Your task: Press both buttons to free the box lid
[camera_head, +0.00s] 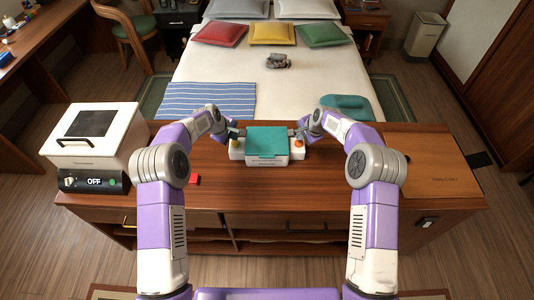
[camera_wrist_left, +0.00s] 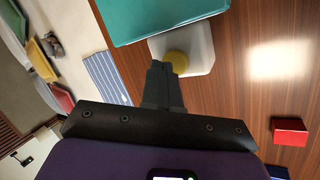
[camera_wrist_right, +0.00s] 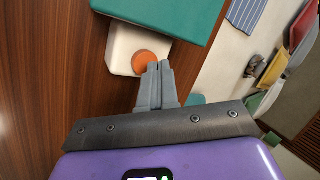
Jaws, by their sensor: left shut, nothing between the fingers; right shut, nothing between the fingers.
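The box with its teal lid (camera_head: 267,141) sits on the wooden cabinet top, and the lid looks closed. A white button base stands on each side of it. The yellow button (camera_wrist_left: 178,62) is on the left base (camera_wrist_left: 200,48). The orange button (camera_wrist_right: 144,62) is on the right base (camera_wrist_right: 124,48). My left gripper (camera_wrist_left: 160,68) is shut and empty, its tips at the yellow button. My right gripper (camera_wrist_right: 158,68) is shut and empty, its tips at the orange button. I cannot tell whether either tip touches or presses its button.
A small red block (camera_head: 194,180) lies left of the box. A white appliance reading OFF (camera_head: 97,140) stands at the left end, and a brown board (camera_head: 430,165) lies at the right. The bed (camera_head: 270,75) is behind the cabinet. The top in front of the box is clear.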

